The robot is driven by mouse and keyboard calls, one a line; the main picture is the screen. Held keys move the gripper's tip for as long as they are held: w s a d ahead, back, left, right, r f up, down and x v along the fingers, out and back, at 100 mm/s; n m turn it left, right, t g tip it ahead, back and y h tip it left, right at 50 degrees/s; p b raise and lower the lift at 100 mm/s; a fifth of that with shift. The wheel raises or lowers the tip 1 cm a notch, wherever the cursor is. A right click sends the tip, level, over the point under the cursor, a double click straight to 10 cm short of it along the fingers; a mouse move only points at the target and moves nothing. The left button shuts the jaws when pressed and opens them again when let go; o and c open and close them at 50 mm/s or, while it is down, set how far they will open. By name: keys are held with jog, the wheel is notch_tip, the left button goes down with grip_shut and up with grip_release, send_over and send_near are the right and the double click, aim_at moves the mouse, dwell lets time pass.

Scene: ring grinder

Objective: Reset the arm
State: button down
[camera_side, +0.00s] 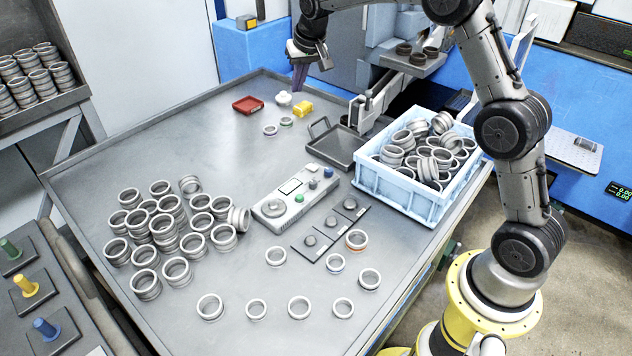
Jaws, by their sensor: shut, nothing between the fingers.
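My gripper (299,82) hangs at the top centre, above the far edge of the grey metal table (215,130). It points down and its fingers are shut with nothing between them. My arm reaches from the yellow base at the lower right, up and over to the top centre.
A blue crate (405,201) full of metal rings stands at the right table edge. Stacked rings (163,229) crowd the left. A control box (295,198), an empty dark tray (338,150) and a red tray (248,104) sit on the table. Single rings line the front.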

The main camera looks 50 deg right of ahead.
jog(key=s+a+r+n+t, duration=0.1)
jog(key=s+a+r, duration=0.3)
jog(key=s+r, duration=0.55)
jog(key=s+a+r+n+t, duration=0.1)
jog(key=s+a+r, duration=0.4)
jog(key=s, duration=0.7)
jog(key=s+f+n, duration=0.1)
jog(key=s+f, duration=0.2)
jog(key=s, duration=0.3)
jog(key=s+a+f+n, duration=0.1)
jog(key=s+f, duration=0.2)
jog(key=s, duration=0.4)
jog(key=s+f+n+y, duration=0.1)
jog(key=s+f, duration=0.2)
jog(key=s, duration=0.4)
jog(key=shift+a+f+g, duration=0.25)
jog(key=shift+f+g, duration=0.15)
